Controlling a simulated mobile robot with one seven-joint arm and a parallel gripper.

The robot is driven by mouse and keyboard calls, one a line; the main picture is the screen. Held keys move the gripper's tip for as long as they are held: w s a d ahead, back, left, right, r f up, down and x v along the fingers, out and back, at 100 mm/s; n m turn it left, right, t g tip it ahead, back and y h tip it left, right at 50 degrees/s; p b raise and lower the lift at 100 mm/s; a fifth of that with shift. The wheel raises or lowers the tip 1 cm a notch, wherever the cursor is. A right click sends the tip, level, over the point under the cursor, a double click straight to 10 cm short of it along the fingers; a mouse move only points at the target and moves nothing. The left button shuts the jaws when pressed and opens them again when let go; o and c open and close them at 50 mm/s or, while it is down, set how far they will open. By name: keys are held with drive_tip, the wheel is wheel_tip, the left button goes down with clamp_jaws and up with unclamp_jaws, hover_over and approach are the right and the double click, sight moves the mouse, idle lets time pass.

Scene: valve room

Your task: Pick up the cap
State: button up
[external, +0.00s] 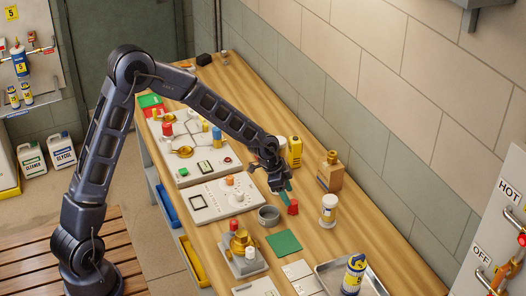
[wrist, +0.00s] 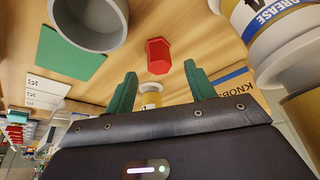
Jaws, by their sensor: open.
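The red cap (wrist: 158,55), a small faceted piece, lies on the wooden bench. It also shows in the external view (external: 292,208), close to the gripper's fingertips. My gripper (wrist: 160,70) has two green fingers, spread apart with nothing held between them. In the wrist view the cap appears just beyond the fingertips, roughly centred between them, and apart from both. In the external view my gripper (external: 286,190) hangs low over the bench, just above and left of the cap.
A grey round cup (external: 268,215) and a green square (external: 284,243) are beside the cap. A grease container (wrist: 262,22) and a box marked KNOBS (wrist: 240,88) stand on its other side. Panels with knobs (external: 222,200) lie left. Some bare bench (external: 312,250) is in front.

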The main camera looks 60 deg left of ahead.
sight(292, 201)
drive_tip(key=shift+x, duration=2.75)
drive_tip(key=shift+d+r, duration=0.1)
drive_tip(key=shift+d, duration=0.05)
drive_tip(key=c, duration=1)
drive_tip(key=shift+c, duration=0.2)
drive_tip(key=shift+r, duration=0.1)
